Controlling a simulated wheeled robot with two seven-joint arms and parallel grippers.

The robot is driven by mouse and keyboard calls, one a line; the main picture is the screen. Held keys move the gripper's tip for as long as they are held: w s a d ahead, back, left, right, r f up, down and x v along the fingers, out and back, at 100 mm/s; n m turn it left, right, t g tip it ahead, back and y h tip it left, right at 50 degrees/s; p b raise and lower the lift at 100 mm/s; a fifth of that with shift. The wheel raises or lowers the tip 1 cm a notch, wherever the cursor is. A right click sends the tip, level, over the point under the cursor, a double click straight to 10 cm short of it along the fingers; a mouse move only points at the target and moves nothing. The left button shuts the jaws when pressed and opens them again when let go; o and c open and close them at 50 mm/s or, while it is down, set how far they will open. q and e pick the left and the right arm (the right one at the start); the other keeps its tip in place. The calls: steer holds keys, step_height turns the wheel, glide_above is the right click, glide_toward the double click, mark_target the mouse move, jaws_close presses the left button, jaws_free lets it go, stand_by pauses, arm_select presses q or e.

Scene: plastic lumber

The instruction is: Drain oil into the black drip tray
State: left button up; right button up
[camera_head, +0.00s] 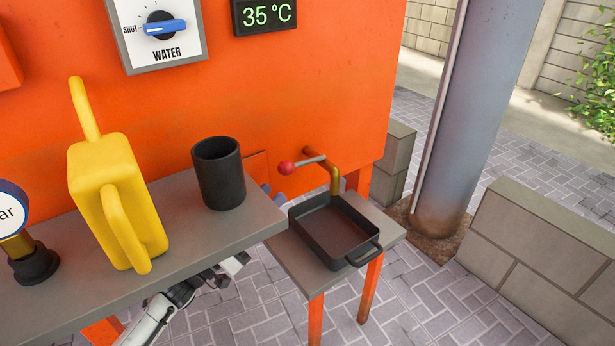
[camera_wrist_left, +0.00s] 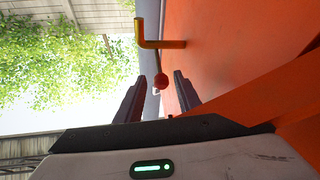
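The black drip tray (camera_head: 372,256) sits on a low grey stand under a brass spout (camera_head: 335,180). A grey lever with a red ball knob (camera_head: 287,168) sticks out to the left above the spout. My left gripper (camera_head: 273,194) is just below the knob, partly hidden behind the shelf's right end. The spout (camera_wrist_left: 162,44) shows beyond. No oil stream is visible. My right gripper is not in view.
A grey shelf (camera_head: 190,240) holds a yellow jug (camera_head: 105,170), a black cup (camera_head: 218,175) and a gauge (camera_head: 12,205). The orange machine wall (camera_head: 300,90) stands behind, with a water dial (camera_head: 160,28). A grey post (camera_head: 465,120) stands right.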

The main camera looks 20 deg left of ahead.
mark_target(302, 164)
arm_select(q)
steer(key=shift+m+h, duration=0.3)
steer(key=shift+h, duration=0.3)
steer(key=b+x, duration=0.2)
steer(key=x, duration=0.9)
steer(key=shift+a+r, duration=0.1)
steer(key=shift+r, duration=0.05)
jaws_close()
